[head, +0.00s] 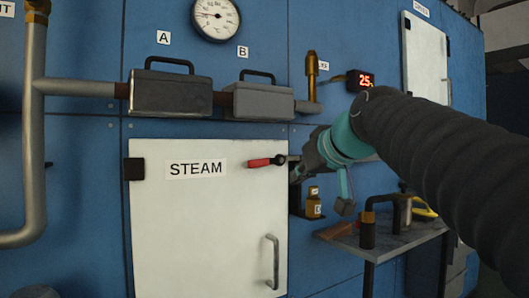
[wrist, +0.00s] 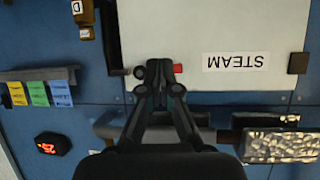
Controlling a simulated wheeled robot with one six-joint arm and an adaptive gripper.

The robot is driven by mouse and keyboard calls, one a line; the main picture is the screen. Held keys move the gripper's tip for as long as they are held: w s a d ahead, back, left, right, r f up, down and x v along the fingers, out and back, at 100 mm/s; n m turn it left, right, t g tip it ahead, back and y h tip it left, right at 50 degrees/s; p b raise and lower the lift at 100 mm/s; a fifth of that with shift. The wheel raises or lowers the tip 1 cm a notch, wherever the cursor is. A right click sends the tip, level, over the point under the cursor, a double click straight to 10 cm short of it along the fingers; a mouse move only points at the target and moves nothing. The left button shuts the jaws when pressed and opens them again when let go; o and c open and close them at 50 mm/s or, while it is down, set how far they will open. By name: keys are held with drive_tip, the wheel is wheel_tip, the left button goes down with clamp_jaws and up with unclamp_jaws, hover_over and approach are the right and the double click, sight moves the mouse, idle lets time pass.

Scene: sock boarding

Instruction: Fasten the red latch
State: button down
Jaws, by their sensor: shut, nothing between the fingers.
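The red latch (head: 262,162) lies nearly level at the upper right edge of the white STEAM door (head: 200,230), its red grip pointing left across the door from a dark pivot. The door looks closed. My gripper (head: 296,176) is shut and empty, just right of the latch pivot in the head view. In the wrist view, which shows the panel upside down, my gripper (wrist: 158,66) overlaps the middle of the latch, and only the red end (wrist: 178,68) shows beside the fingers. I cannot tell whether they touch.
Grey boxes A (head: 172,94) and B (head: 263,101) sit on a pipe above the door. A door handle (head: 273,262) is at lower right. A small padlock-like brass item (head: 314,206) hangs below my gripper. A shelf (head: 385,240) juts out at right.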

drive_tip(key=w+a+r+n+y, duration=0.1)
drive_tip(key=w+a+r, duration=0.1)
drive_tip(key=r, duration=0.3)
drive_tip(key=w+a+r+n+t+y, duration=0.1)
drive_tip(key=w+r, duration=0.1)
drive_tip(key=r, duration=0.3)
drive_tip(key=shift+a+r, duration=0.3)
drive_tip(key=shift+a, duration=0.1)
drive_tip(key=shift+w, duration=0.2)
drive_tip(key=p, duration=0.2)
hover_over(267, 162)
drive_tip(key=s+a, duration=0.2)
drive_tip(key=s, duration=0.1)
wheel_tip(267, 162, down, 3)
drive_tip(key=shift+w+a+r, duration=0.1)
drive_tip(key=shift+a+r, duration=0.05)
drive_tip(key=shift+d+f+b, duration=0.25)
drive_tip(key=shift+f+b, duration=0.4)
drive_tip(key=shift+f, duration=1.25)
drive_tip(key=shift+f+b, duration=0.1)
drive_tip(key=shift+b, duration=0.2)
